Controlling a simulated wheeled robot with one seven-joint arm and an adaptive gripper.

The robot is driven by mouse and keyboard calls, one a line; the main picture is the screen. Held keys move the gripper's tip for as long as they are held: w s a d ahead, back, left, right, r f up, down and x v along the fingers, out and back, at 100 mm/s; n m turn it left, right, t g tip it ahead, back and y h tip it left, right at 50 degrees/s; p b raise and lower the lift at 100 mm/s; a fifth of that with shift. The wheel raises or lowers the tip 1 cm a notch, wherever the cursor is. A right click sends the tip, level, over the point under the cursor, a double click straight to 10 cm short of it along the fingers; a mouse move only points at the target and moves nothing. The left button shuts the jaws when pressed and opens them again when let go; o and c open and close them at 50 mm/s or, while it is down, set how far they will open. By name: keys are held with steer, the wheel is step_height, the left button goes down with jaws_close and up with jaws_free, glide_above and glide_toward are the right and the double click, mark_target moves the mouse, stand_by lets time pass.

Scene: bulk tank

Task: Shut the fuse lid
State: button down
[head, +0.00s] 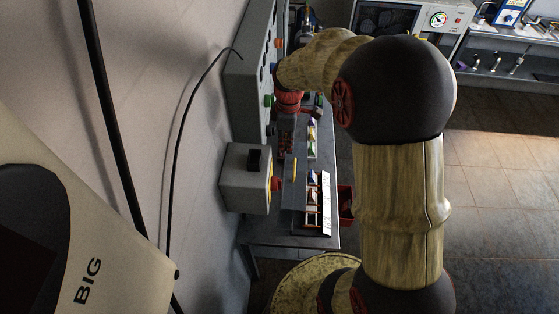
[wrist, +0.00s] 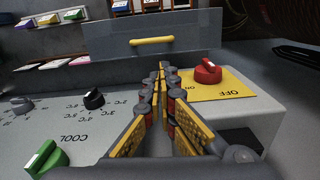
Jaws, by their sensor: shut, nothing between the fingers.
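The fuse lid is a flat grey plate (wrist: 200,32) with a yellow bar handle (wrist: 152,40), standing across the wrist view. In the head view my arm largely hides the gripper.
A red ON/OFF switch (wrist: 208,71) on a yellow plate sits on a grey box (wrist: 245,100) right of my fingers. A control panel with a black knob (wrist: 94,98) and a green knob (wrist: 42,160) lies left. Coloured switches (wrist: 30,24) stand at upper left. Open floor (head: 500,215) lies right.

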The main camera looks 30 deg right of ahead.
glide_above(285, 174)
steer(key=shift+n, duration=0.3)
step_height(285, 174, down, 10)
steer(key=shift+b, duration=0.45)
steer(key=shift+s, duration=0.1)
